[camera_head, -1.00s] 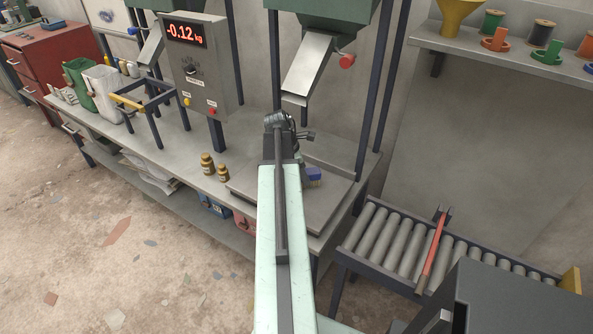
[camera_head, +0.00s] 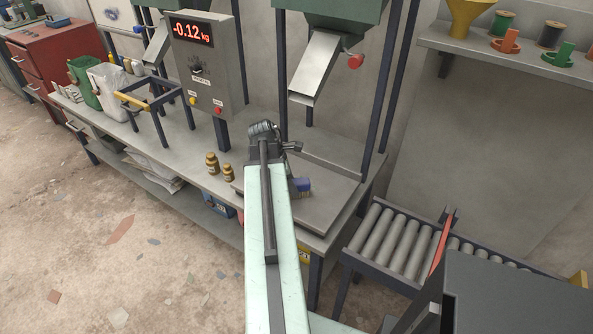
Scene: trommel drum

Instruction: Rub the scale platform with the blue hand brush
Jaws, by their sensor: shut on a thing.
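The scale platform (camera_head: 330,204) is a flat grey plate on the workbench, below a hopper chute. The blue hand brush (camera_head: 303,184) shows just right of my arm, over the platform, with its pale bristles facing down. Whether the bristles touch the plate I cannot tell. My gripper (camera_head: 293,180) is mostly hidden behind my arm and is shut on the brush. The scale display (camera_head: 191,28) on the grey control box reads -0.12 kg.
Two small brass weights (camera_head: 212,164) stand left of the platform. A roller conveyor (camera_head: 400,242) with a red bar lies to the right. The metal chute (camera_head: 316,68) hangs above the platform between dark posts. The bench left of the weights has free room.

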